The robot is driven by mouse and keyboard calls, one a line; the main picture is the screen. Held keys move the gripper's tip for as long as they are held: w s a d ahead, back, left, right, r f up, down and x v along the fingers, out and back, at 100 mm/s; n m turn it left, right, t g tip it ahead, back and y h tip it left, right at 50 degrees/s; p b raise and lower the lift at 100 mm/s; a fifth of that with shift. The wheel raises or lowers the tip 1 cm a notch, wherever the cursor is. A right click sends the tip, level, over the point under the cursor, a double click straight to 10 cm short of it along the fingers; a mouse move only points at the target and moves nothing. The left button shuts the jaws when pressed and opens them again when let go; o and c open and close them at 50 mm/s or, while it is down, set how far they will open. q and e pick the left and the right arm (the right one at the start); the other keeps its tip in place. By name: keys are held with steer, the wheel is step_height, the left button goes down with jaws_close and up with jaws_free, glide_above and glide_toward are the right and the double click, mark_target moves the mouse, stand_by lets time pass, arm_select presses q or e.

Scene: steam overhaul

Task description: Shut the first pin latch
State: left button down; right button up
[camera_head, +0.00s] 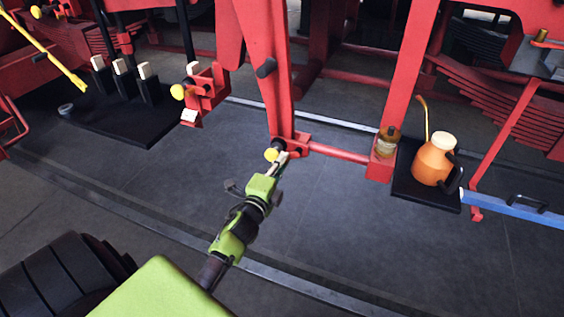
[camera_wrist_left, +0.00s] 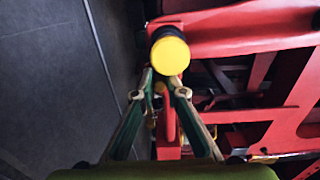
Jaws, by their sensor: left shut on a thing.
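A pin latch with a round yellow knob (camera_head: 271,154) sits at the foot of a red upright, where a red rod joins it. My left gripper (camera_head: 281,161) reaches it from the front and is shut on it, just beside the knob. In the left wrist view the yellow knob (camera_wrist_left: 171,56) is seen end-on, with a dark collar behind it. The two fingertips (camera_wrist_left: 165,88) close in just below it; the exact contact is partly hidden. A second yellow knob (camera_head: 178,92) is on a red bracket farther left. My right gripper is not in view.
An orange oil can (camera_head: 433,160) stands on a black tray (camera_head: 408,188) to the right, near a small glass oil cup (camera_head: 387,142). A blue bar (camera_head: 515,207) is at far right. Black blocks with white tops stand on a dark mat (camera_head: 125,128) at left. The grey floor in front is clear.

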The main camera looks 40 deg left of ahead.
arm_select(q)
steer(key=shift+w+a+r+t, duration=0.1)
steer(key=shift+r+t, duration=0.05)
steer(key=shift+r, duration=0.5)
steer(key=shift+w+a+r+t, duration=0.1)
steer(key=shift+r+t, duration=0.05)
steer(key=shift+r, duration=0.5)
steer(key=shift+p, duration=0.3)
steer(key=shift+r, duration=0.25)
steer(key=c, duration=2.2)
jaws_free()
steer(key=shift+s+a, duration=0.1)
steer(key=shift+s+f, duration=0.1)
steer(key=shift+f, duration=0.05)
